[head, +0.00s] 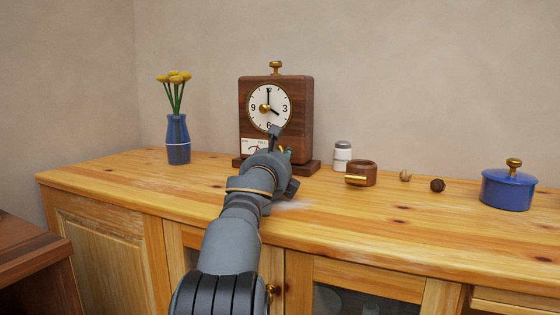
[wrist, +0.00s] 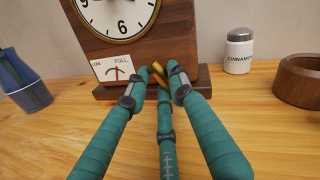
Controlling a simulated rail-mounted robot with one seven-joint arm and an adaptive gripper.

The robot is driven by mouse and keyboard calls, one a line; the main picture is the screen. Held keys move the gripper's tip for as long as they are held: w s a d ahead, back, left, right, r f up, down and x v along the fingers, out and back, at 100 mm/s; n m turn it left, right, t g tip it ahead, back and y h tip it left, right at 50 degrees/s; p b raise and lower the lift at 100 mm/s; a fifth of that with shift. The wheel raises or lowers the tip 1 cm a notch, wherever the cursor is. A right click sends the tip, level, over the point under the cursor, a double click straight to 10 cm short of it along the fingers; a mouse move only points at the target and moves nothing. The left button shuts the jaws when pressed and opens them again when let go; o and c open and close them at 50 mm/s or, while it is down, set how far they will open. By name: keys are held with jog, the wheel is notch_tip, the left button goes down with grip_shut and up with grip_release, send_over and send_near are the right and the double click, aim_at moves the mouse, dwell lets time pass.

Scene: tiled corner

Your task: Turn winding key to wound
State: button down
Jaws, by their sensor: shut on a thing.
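The brass winding key (wrist: 188,68) is low on the front of the wooden clock (head: 303,110), whose dark base shows below it. In the wrist view, my gripper (wrist: 159,71) is shut on the key with its teal fingers around it; the fingers hide part of the key. In the head view, my gripper (head: 279,148) covers most of the key. A white gauge card (wrist: 109,68) marked LOW and FULL sits left of the key. Its needle stands near upright, about mid-scale. The clock's white dial (head: 270,95) faces me.
A blue vase with yellow flowers (head: 178,138) stands left of the clock. To the right are a cinnamon jar (wrist: 239,52), a round wooden holder (head: 363,173), two nuts and a blue lidded pot (head: 508,190). The wooden cabinet top (head: 420,235) is clear in front.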

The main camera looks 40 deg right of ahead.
jog(key=shift+w+f, duration=0.1)
jog(key=shift+f, duration=0.1)
jog(key=c, duration=1.5)
grip_release()
jog(key=shift+r, duration=0.15)
jog(key=shift+o, duration=0.2)
jog(key=v, duration=1.2)
